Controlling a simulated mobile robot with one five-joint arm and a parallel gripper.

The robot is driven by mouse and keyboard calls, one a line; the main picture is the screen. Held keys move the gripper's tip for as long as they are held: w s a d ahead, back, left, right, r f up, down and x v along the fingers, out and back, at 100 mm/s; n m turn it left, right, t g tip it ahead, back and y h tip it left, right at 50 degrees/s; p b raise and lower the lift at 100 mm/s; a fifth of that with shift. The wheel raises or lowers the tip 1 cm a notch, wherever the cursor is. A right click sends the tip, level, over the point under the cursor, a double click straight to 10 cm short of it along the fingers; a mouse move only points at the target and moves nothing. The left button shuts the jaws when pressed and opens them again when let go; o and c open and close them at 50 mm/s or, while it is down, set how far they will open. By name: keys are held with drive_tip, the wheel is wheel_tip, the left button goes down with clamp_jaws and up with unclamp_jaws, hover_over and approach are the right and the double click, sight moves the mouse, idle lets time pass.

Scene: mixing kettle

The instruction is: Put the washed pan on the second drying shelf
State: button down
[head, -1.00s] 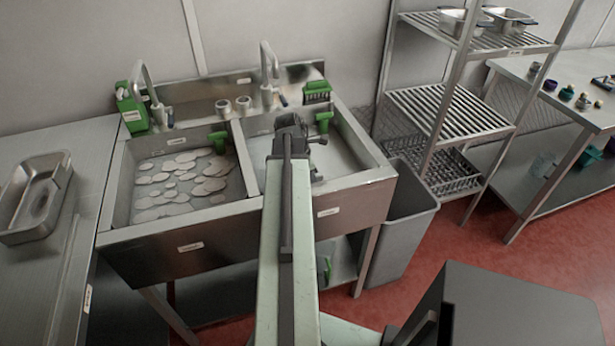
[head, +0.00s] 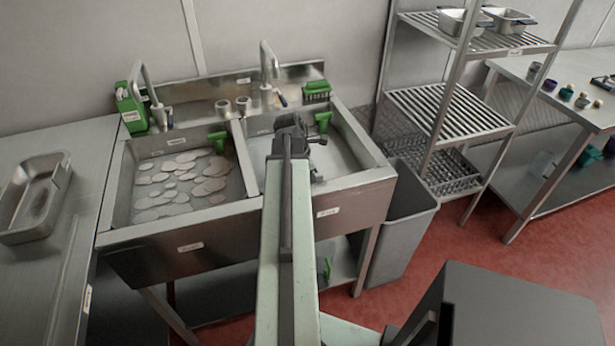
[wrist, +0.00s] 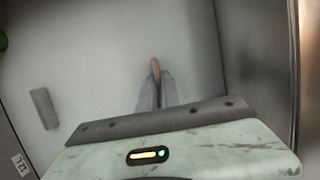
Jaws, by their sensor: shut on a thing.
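My gripper (wrist: 156,78) is shut on a small brown thing (wrist: 155,66), of which only a narrow tip shows between the fingers. It is over the right sink basin (head: 262,165); in the head view my arm hides the fingers. A deep metal pan (head: 20,237) stands on the left counter, apart from my gripper. The drying rack stands right of the sink, with a slatted top shelf (head: 425,20), an empty slatted middle shelf (head: 450,110) and a lower shelf (head: 455,178). Two metal pans (head: 457,24) (head: 508,20) sit on the top shelf.
The left basin (head: 112,200) holds many pale discs in water. Taps (head: 268,75), a green bottle (head: 131,108) and a green brush (head: 316,91) are at the sink's back. A grey bin (head: 398,235) stands between sink and rack. A grey block (wrist: 43,108) lies in the basin.

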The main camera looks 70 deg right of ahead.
wheel_tip(320, 180, up, 12)
drive_tip(key=p, duration=1.2)
drive_tip(key=shift+r, duration=0.1)
